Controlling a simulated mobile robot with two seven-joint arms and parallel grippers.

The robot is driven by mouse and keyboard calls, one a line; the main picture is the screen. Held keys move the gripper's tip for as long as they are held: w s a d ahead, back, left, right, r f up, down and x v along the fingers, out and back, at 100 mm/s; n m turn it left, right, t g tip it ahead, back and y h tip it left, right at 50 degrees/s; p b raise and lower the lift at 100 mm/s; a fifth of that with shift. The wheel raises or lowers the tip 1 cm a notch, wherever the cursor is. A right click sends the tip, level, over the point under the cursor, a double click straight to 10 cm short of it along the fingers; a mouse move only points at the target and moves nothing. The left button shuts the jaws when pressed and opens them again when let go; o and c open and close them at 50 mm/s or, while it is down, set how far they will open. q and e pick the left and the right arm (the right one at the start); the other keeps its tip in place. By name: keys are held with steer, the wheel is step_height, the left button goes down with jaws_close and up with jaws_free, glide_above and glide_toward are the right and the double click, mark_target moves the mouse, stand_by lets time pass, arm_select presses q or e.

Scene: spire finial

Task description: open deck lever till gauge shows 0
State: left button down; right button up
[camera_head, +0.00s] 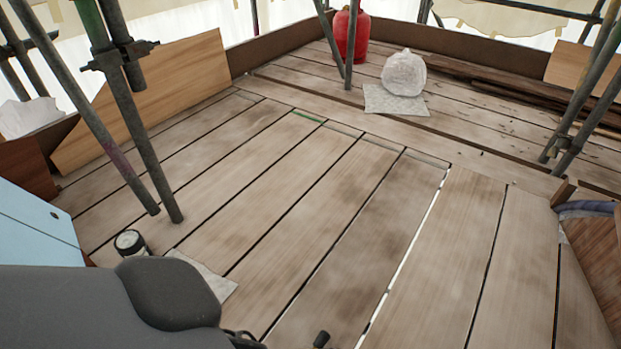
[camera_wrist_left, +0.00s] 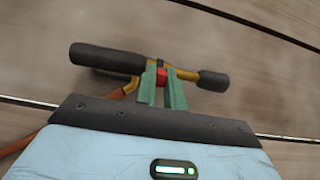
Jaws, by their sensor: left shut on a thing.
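In the left wrist view a lever (camera_wrist_left: 182,75) has black grips on both ends and a yellow bar with a red middle piece. The green fingers of my left gripper (camera_wrist_left: 161,76) are shut on it near the red piece. In the head view a black grip end (camera_head: 321,339) shows at the bottom edge, and my grey arm hides what lies around it. A small round thing with a black rim and pale face (camera_head: 130,241) stands on the planks. I cannot tell if it is the gauge, and no reading is legible. My right gripper is out of view.
Scaffold poles (camera_head: 126,110) rise at the left, with more at the right. A red gas cylinder (camera_head: 352,37), a white bag (camera_head: 404,73) and a pale sheet (camera_head: 396,101) are at the back. The middle planks (camera_head: 300,190) are clear. An orange hose (camera_wrist_left: 22,143) runs left of the lever.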

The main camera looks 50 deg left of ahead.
arm_select(q)
steer(key=shift+d, duration=0.15)
steer(key=c, duration=1.6)
jaws_free()
steer(key=shift+o, duration=0.6)
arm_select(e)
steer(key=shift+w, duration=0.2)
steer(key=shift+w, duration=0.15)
